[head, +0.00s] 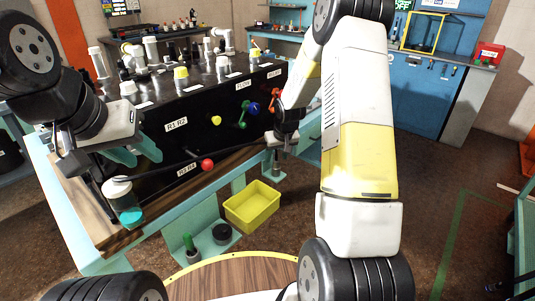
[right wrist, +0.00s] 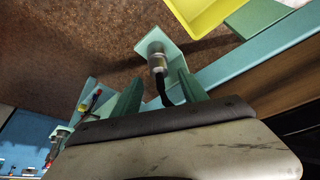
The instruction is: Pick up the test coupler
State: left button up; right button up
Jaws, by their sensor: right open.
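The test coupler (right wrist: 157,62), a short silver metal cylinder with a black hose on its near end, shows in the right wrist view at a teal bracket plate. My right gripper (right wrist: 160,85) is open, with its teal fingers either side of the coupler and black hose. I cannot tell whether they touch. In the head view my right gripper (head: 284,140) is by the bench's right front corner, and the coupler there is largely hidden. My left gripper (head: 134,153) is over the bench's left end, its teal fingers apart and empty.
The black hose panel (head: 150,130) has a red knob (head: 207,165) and coloured fittings. A yellow bin (head: 252,205) sits below the bench front. A jar with a teal base (head: 124,207) stands at the left bench edge. Open floor lies to the right.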

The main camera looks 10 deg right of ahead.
jog(key=shift+w+f, duration=0.2)
jog(key=shift+f, duration=0.3)
grip_shut()
